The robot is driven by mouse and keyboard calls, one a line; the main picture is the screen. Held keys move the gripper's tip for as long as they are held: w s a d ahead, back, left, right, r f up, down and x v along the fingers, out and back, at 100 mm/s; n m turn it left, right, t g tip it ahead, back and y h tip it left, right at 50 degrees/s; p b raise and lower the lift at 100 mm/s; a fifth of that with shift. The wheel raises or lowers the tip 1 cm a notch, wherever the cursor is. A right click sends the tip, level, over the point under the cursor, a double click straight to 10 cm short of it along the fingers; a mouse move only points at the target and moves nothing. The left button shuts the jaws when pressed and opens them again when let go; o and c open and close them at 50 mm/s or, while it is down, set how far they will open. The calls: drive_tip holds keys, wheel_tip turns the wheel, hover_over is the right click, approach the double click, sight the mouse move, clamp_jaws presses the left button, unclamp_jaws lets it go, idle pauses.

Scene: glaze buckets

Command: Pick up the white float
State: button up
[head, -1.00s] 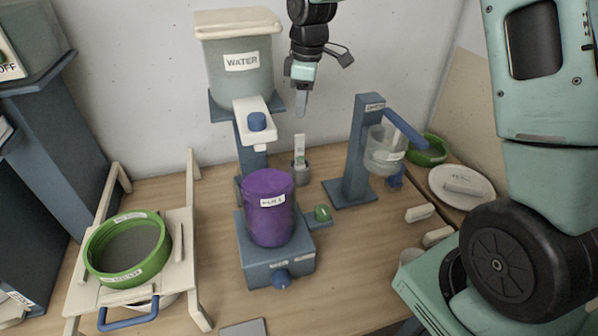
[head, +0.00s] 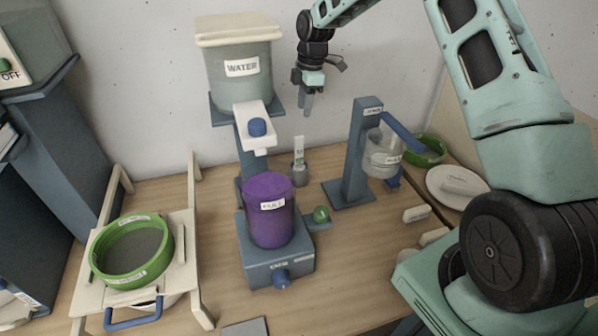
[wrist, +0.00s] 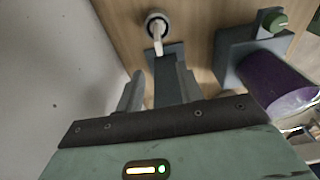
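The white float (head: 299,146) is a slim white piece with a small green mark. It stands upright in a small grey cup (head: 299,173) on the table, behind the purple bucket. In the wrist view the float (wrist: 157,38) and its cup (wrist: 155,17) lie beyond my fingertips, near the top. My gripper (head: 308,112) points down above the float and slightly right of it, apart from it. In the wrist view my gripper (wrist: 158,82) has its two fingers spread, with nothing held between them.
The water tank (head: 240,85) on its blue stand is close on the left. The purple bucket (head: 269,225) stands in front on a blue scale. A blue post (head: 355,150) with a clear jug (head: 382,155) is at right. A green sieve (head: 130,275) sits front left.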

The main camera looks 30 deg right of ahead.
sight(299, 137)
drive_tip(key=f, duration=0.2)
drive_tip(key=f+p, duration=0.1)
drive_tip(key=f, duration=0.1)
drive_tip(key=a+f+p, duration=0.1)
drive_tip(key=f, duration=0.2)
drive_tip(key=shift+w+a+f+p, duration=0.15)
drive_tip(key=shift+f+p, duration=0.7)
drive_tip(key=shift+f, duration=0.45)
drive_tip(key=shift+w+a+f+p, duration=0.15)
drive_tip(key=shift+f+p, duration=0.65)
drive_tip(key=shift+f, duration=0.5)
clamp_jaws()
